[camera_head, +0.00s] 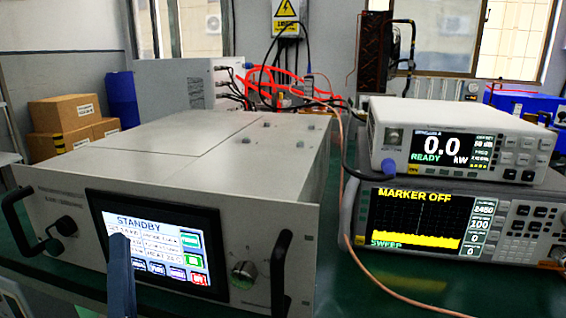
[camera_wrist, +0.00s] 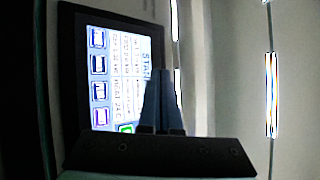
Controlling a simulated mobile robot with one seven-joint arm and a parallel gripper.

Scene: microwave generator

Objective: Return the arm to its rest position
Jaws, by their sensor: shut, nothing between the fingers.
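My gripper (camera_head: 120,240) shows in the head view as a dark blue-grey shape in front of the lower left of the generator's touchscreen (camera_head: 158,232). In the wrist view my gripper (camera_wrist: 166,78) is shut, with its fingers together and nothing between them. The screen (camera_wrist: 112,62) appears turned sideways there, beyond the fingers and mostly to their left. I cannot tell whether the fingertips touch the panel. The screen reads STANDBY above rows of text and coloured buttons. The microwave generator (camera_head: 240,135) is a large grey box at left and centre.
Black handles (camera_head: 280,272) and a knob (camera_head: 243,273) stick out of the generator's front. A power meter (camera_head: 405,150) reading 0.0 kW READY sits on an analyzer (camera_head: 372,220) showing MARKER OFF. An orange cable (camera_head: 345,200) runs between the units. Boxes (camera_head: 68,112) stand at back left.

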